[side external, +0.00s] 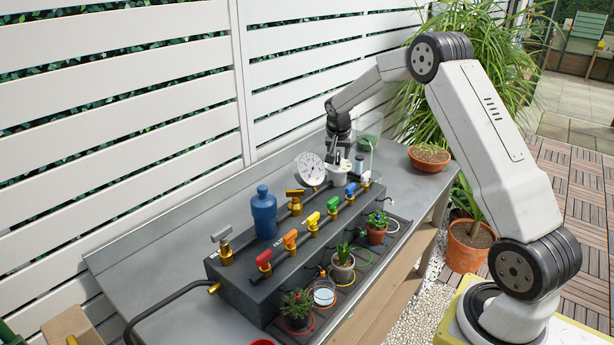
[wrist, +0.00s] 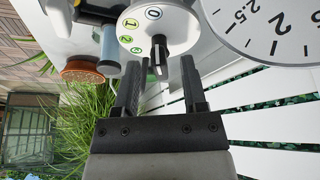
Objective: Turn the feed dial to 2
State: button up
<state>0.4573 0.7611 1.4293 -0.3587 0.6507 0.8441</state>
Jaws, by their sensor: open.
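The feed dial is a white round unit (side external: 340,174) at the far end of the dark manifold block, beside the round gauge. A dark knob (wrist: 158,55) with a pale line stands out from the face. I cannot tell which mark it points to. My gripper (wrist: 160,66) is open, with one finger on each side of the knob and visible gaps between. In the side view my gripper (side external: 339,157) is at the dial and partly hides it.
The pressure gauge (side external: 310,169) stands close beside the dial and also shows in the wrist view (wrist: 270,25). A blue bottle (side external: 263,214), coloured valve levers and several potted plants stand along the bench (side external: 190,222). A small blue-capped cylinder (side external: 359,165) is near the dial.

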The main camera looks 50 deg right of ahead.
grip_shut()
jog(key=shift+n, duration=0.6)
jog(key=shift+s+d+n+t+y, duration=0.15)
jog(key=shift+n+t+y, duration=0.4)
jog(key=shift+n, duration=0.75)
jog(key=shift+s+d+n+t+y, duration=0.1)
jog(key=shift+n+t+y, duration=0.2)
jog(key=shift+n, duration=0.7)
jog(key=shift+d+n+t+y, duration=0.1)
jog(key=shift+n+y, duration=0.25)
jog(key=shift+n, duration=0.65)
jog(key=n, duration=0.2)
jog(key=n+y, duration=0.1)
jog(key=n, duration=0.1)
jog(key=shift+d+y, duration=0.2)
jog(key=shift+y, duration=0.1)
jog(key=shift+d+n+y, duration=0.15)
jog(key=shift+n+y, duration=0.55)
jog(key=shift+n, duration=1.3)
